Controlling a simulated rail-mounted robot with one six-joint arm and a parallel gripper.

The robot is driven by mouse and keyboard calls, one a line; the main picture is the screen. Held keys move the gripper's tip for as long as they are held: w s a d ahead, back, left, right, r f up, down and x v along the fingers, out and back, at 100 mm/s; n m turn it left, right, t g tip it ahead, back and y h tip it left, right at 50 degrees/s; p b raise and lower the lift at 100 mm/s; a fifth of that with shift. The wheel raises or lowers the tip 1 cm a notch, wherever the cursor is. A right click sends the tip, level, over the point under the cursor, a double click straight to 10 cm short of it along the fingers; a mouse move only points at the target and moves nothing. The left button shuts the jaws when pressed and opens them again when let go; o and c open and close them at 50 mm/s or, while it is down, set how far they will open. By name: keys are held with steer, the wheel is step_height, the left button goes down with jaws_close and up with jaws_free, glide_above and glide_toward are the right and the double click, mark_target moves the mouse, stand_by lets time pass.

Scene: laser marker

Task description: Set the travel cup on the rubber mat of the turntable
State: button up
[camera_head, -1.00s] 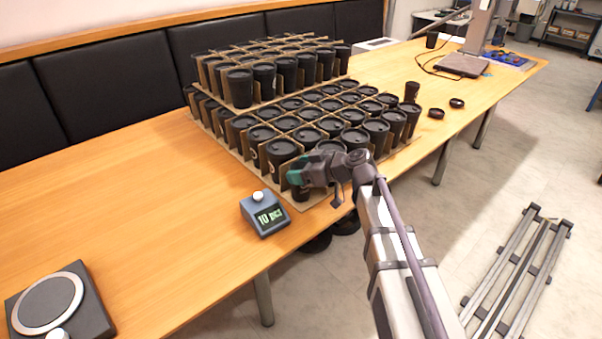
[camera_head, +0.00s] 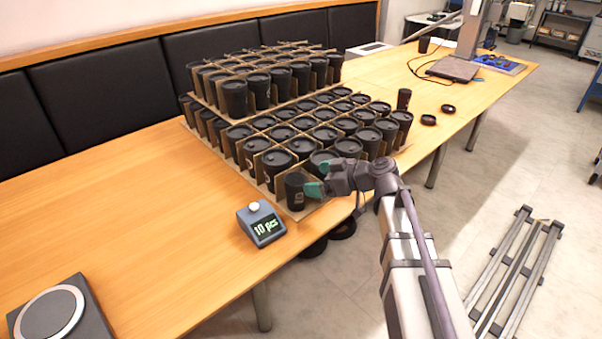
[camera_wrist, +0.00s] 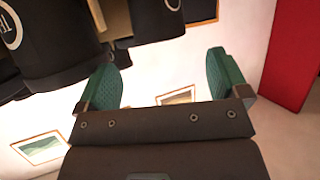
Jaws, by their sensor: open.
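A black travel cup (camera_head: 295,191) stands upright at the near corner of the cardboard-divided cup stack, a little apart from the rows. My gripper (camera_head: 318,178) is open, with green finger pads, just right of this cup. Whether a pad touches it I cannot tell. In the wrist view my gripper (camera_wrist: 163,80) has nothing between its fingers; a dark cup (camera_wrist: 157,16) shows beyond them, with a larger labelled cup at the left. The turntable (camera_head: 96,322), a dark box with a light-ringed grey round mat (camera_head: 48,313), is at the lower left; the mat looks empty.
Many lidded black cups fill the cardboard dividers (camera_head: 262,190) behind my gripper. Loose lids (camera_head: 428,120) and a laptop-like device lie farther right.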

steer(key=s+d+f+m+g+h, duration=0.2)
steer(key=s+d+f+m+h, duration=0.2)
steer(key=s, duration=0.5)
steer(key=s+d+f+m+g+h, duration=0.3)
steer(key=s+d+f+m+h, duration=0.2)
steer(key=s+d+m+h, duration=0.3)
steer(key=shift+s+d+m+g+p, duration=0.35)
steer(key=shift+s+m+p, duration=0.15)
steer(key=shift+s, duration=0.2)
steer(key=shift+o, duration=0.3)
steer(key=shift+w, duration=0.1)
